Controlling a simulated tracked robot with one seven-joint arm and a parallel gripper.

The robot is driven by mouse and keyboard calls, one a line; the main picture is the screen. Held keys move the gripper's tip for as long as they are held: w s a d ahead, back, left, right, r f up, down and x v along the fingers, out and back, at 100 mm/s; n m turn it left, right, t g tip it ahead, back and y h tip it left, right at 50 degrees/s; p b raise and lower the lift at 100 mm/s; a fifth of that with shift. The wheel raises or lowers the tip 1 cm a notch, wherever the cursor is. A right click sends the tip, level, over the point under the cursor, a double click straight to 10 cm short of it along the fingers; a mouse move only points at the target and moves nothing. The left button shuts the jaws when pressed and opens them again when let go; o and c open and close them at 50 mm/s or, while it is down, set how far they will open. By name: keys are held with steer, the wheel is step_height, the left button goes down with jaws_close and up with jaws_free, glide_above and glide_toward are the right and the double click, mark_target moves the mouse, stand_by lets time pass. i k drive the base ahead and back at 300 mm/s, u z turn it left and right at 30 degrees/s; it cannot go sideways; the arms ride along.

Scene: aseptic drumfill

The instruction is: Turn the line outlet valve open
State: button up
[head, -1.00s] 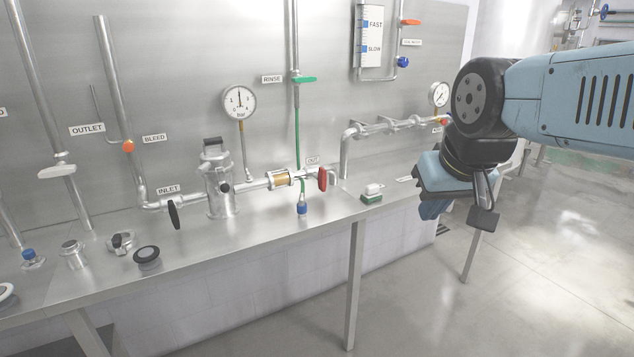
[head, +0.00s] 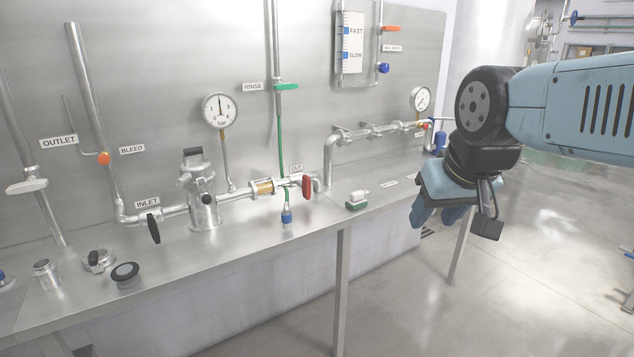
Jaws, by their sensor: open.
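A sign reading OUTLET (head: 59,141) is on the steel back panel at the left. Beside it, a pale lever handle (head: 27,186) sits crosswise on a steel pipe. A second sign reading OUT (head: 296,167) stands above a red lever handle (head: 306,187), which hangs down at the right end of the horizontal line. A black handle (head: 153,228) is at the line's INLET end. My gripper (head: 438,214) is open and empty, pointing down in front of the bench's right end, well to the right of these handles.
The steel bench (head: 225,265) runs along the panel. On it are a filter housing (head: 202,200), a small green-and-white block (head: 357,201) and loose fittings (head: 125,275). A bench leg (head: 342,295) stands in front. The floor (head: 460,310) to the right is clear.

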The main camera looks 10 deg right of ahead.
mark_target(305, 185)
steer(key=z, duration=0.55)
steer(key=k, duration=1.1)
steer(key=u, duration=0.35)
steer(key=i, duration=1.45)
steer(key=z, duration=0.1)
